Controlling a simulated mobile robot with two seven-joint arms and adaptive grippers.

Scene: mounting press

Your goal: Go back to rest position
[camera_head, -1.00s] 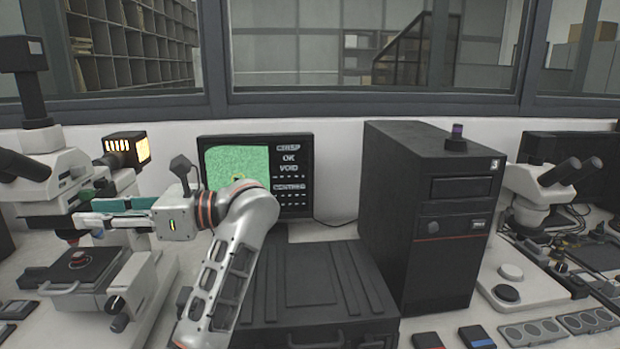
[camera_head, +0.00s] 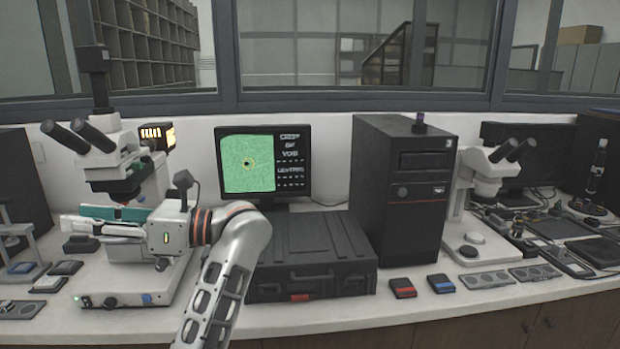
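My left gripper (camera_head: 88,228) is at the left, in front of the left microscope (camera_head: 112,165). It points left, level above the microscope's base, with a teal strip along its fingers. I cannot tell the gap between the fingers, and I see nothing clearly held. My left arm (camera_head: 225,270) rises from the bottom edge and bends left to the gripper. My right arm and gripper are not in view.
A monitor (camera_head: 265,165) with a green picture, a black case (camera_head: 310,255) and a black computer tower (camera_head: 395,190) stand right of the arm. A second microscope (camera_head: 480,185) is farther right. The counter's front strip (camera_head: 440,312) is mostly clear.

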